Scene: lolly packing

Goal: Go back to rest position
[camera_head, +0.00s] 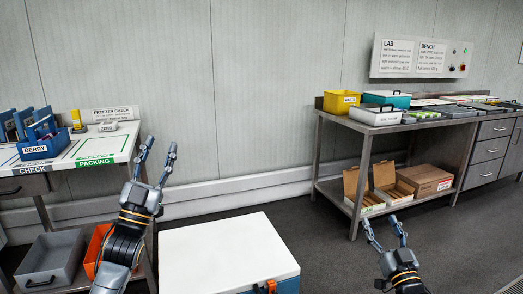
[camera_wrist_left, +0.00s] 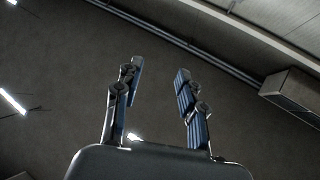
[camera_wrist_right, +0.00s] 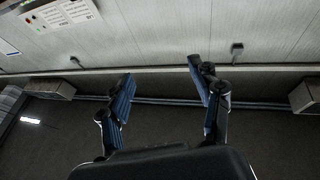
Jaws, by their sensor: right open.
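My left gripper (camera_head: 158,160) is raised beside the right end of the packing table, with its fingers spread and nothing between them. In the left wrist view its fingers (camera_wrist_left: 158,85) stand apart and empty. My right gripper (camera_head: 384,232) is at the lower right, in front of the lab bench and right of the white-lidded box. Its fingers are spread and empty, and they also show apart in the right wrist view (camera_wrist_right: 162,85). Neither gripper touches any object.
The packing table (camera_head: 122,145) at left carries a blue BERRY bin (camera_head: 42,146). A grey bin (camera_head: 50,262) and an orange bin (camera_head: 93,252) sit below. A white-lidded box (camera_head: 230,250) stands between my arms. The lab bench (camera_head: 345,122) is at right; open floor lies before it.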

